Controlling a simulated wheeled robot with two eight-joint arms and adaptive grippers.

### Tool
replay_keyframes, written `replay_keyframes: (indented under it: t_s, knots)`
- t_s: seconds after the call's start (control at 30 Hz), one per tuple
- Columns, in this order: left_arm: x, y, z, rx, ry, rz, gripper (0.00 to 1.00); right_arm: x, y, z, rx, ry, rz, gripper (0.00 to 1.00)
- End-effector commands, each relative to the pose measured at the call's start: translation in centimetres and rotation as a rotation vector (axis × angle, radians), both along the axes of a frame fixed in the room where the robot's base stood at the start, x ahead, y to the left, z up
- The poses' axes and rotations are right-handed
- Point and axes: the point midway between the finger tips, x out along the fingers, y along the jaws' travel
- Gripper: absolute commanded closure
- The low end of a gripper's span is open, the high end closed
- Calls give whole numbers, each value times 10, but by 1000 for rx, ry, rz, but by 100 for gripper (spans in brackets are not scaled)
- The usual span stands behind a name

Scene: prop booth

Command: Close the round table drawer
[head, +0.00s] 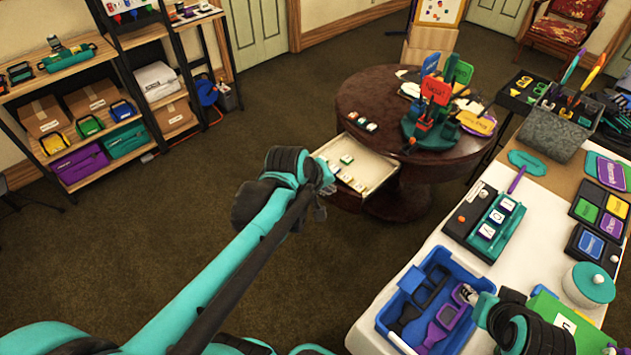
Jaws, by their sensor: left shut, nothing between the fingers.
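The round table (377,93) is dark brown wood and stands right of the picture's middle. Its drawer (366,172) is pulled out toward me and to the left, with a pale inside holding several small blocks. My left gripper (326,183) is shut and empty at the drawer's left front side, covering part of it. I cannot tell whether it touches the drawer. My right gripper (472,294) is at the lower right over the blue bin, and its fingers are too small to judge.
The round table carries several colourful signs and small blocks. A shelf (80,70) stands at the upper left. The carpet between is clear.

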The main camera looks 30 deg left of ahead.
Motion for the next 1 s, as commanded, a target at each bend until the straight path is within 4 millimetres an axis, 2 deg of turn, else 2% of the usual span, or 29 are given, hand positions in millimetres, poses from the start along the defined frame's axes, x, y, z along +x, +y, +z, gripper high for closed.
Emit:
replay_keyframes:
  t_s: [0.03, 0.2, 0.37, 0.5, 0.7, 0.8, 1.0]
  knots:
    - [20, 12, -9, -74, 9, 96, 100, 0, 0, -3, 0, 0, 0, 60]
    - [76, 50, -45, -350, 40, 428, 100, 0, 0, -8, 0, 0, 0, 60]
    - [119, 93, -94, -612, 73, 733, 100, 0, 0, -13, 0, 0, 0, 60]
    - [146, 134, -148, -843, 108, 993, 100, 0, 0, -17, 0, 0, 0, 60]
    - [163, 182, -223, -1139, 160, 1303, 100, 0, 0, -22, 0, 0, 0, 60]
    - [164, 196, -249, -1239, 181, 1402, 100, 0, 0, -23, 0, 0, 0, 60]
    - [165, 205, -272, -1320, 201, 1480, 100, 0, 0, -25, 0, 0, 0, 60]
